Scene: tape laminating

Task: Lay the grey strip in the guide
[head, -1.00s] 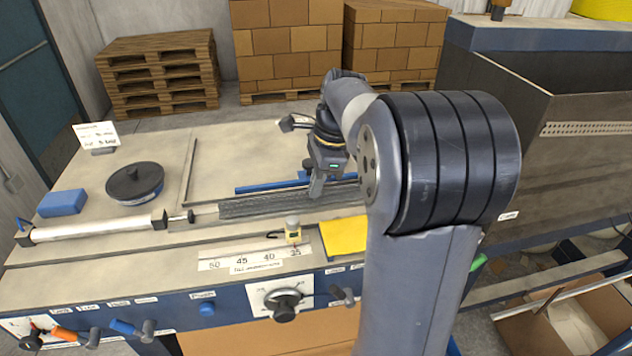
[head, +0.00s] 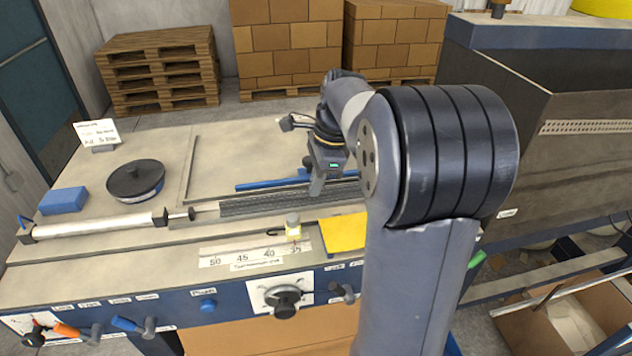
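The grey strip (head: 265,206) lies lengthwise on the table, just right of the cylinder rod. It seems to lie along the guide, but I cannot tell whether it sits fully in it. A blue bar (head: 272,184) runs along its far side. My gripper (head: 317,188) points down over the right part of the strip. Its fingertips are at or just above the strip; contact cannot be made out. The fingers are too small to tell open from shut. The strip's right end is hidden behind my arm.
A pneumatic cylinder (head: 105,226) lies left of the strip. A black round-lidded pot (head: 135,180) and a blue block (head: 63,201) stand at the table's left. A yellow plate (head: 343,233) and a small yellow-white stop (head: 293,228) sit in front.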

